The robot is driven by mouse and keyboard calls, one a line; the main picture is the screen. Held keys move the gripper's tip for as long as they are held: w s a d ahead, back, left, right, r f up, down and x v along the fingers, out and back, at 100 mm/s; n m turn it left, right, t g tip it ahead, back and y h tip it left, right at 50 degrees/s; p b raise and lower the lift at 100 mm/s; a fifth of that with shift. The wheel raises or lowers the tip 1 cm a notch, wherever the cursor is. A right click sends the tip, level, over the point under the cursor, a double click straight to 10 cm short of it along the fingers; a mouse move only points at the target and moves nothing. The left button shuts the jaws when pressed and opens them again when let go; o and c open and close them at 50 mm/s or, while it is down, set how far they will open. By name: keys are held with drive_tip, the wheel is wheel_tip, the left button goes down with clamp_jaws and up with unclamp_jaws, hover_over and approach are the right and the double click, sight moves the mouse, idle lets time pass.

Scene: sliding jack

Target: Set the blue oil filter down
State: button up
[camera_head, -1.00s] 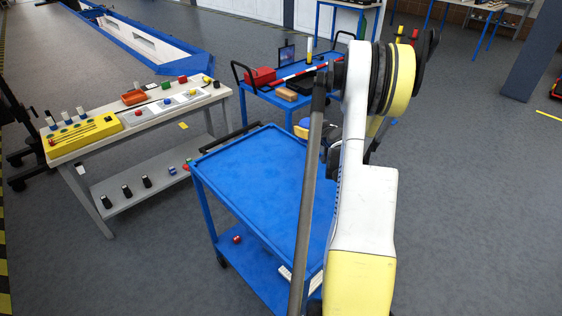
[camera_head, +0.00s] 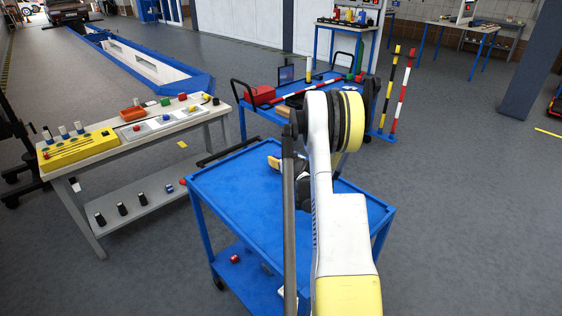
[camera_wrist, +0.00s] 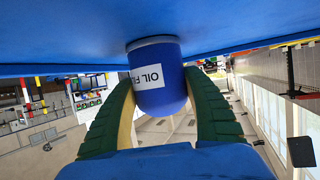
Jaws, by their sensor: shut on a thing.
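The blue oil filter (camera_wrist: 160,82), with a white label, is between the two green-and-tan fingers of my gripper (camera_wrist: 160,92) in the wrist view. The fingers press on its sides. Its grey-rimmed end (camera_wrist: 152,42) is against or very close to a blue surface that fills the top of that inverted view; I cannot tell if they touch. In the head view my gripper (camera_head: 274,161) is low over the far part of the blue cart's top (camera_head: 230,185), and I cannot make out the filter there.
The cart top is otherwise bare where visible. Small red items (camera_head: 235,259) are on its lower shelf. A workbench (camera_head: 125,130) with a yellow block, trays and coloured parts stands left. A second blue cart (camera_head: 262,118) with a red box stands behind.

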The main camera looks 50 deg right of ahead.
drive_tip(key=shift+f, duration=0.15)
drive_tip(key=o, duration=1.4)
drive_tip(key=shift+r, duration=0.2)
